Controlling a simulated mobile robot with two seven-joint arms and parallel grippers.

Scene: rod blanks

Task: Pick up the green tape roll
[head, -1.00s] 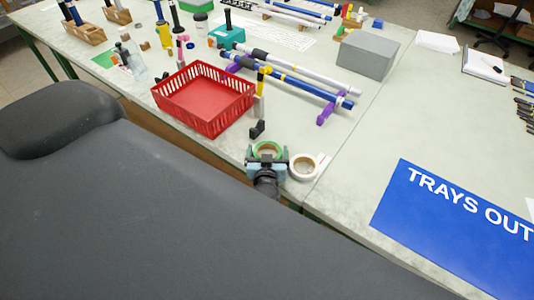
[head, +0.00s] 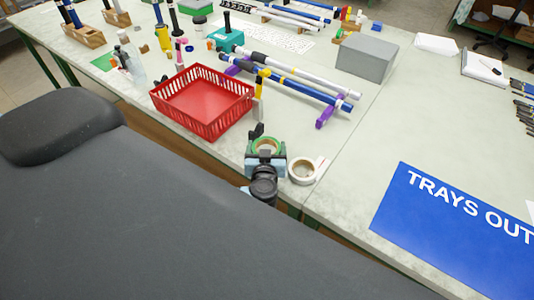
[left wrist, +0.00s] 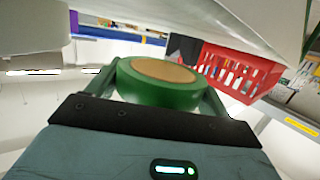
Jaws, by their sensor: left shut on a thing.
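The green tape roll (head: 266,144) is near the table's front edge, in front of the red basket. My left gripper (head: 265,151) is shut on it, with a finger on either side. In the left wrist view the green tape roll (left wrist: 155,88) sits between the two fingers of the left gripper (left wrist: 154,94), its tan core facing up. I cannot tell exactly how far it is above the table. My right gripper is not in view.
A white tape roll (head: 303,170) lies close to the right of the gripper. A red basket (head: 213,116) stands behind to the left. A small black object (head: 257,131) is just behind the roll. Rods (head: 300,84) lie on purple holders. A blue sign (head: 460,220) is at the right.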

